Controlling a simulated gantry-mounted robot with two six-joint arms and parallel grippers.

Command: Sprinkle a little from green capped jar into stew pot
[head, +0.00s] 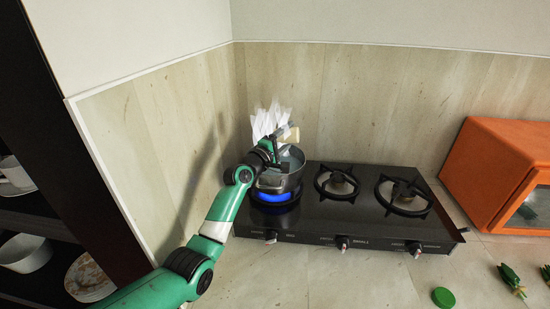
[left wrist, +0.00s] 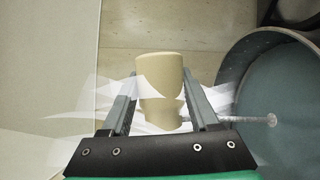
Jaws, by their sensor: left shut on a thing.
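The stew pot (head: 285,180) is a grey metal pot on the left burner, over a blue glow; its rim and inside show at the right of the left wrist view (left wrist: 232,72). My left gripper (head: 277,143) is above the pot's back rim in the head view. It is shut on a beige jar (head: 292,134), which stands between the two fingers in the left wrist view (left wrist: 160,72), beside the pot's rim. No green cap shows on this jar. A round green cap (head: 443,297) lies on the counter at the front right. My right gripper is not in view.
The black stove (head: 330,222) has two free burners right of the pot. White translucent sheets (head: 265,121) show behind the gripper. An orange oven (head: 497,172) stands at right, with small green items (head: 512,278) in front. A dark shelf (head: 40,216) stands at left.

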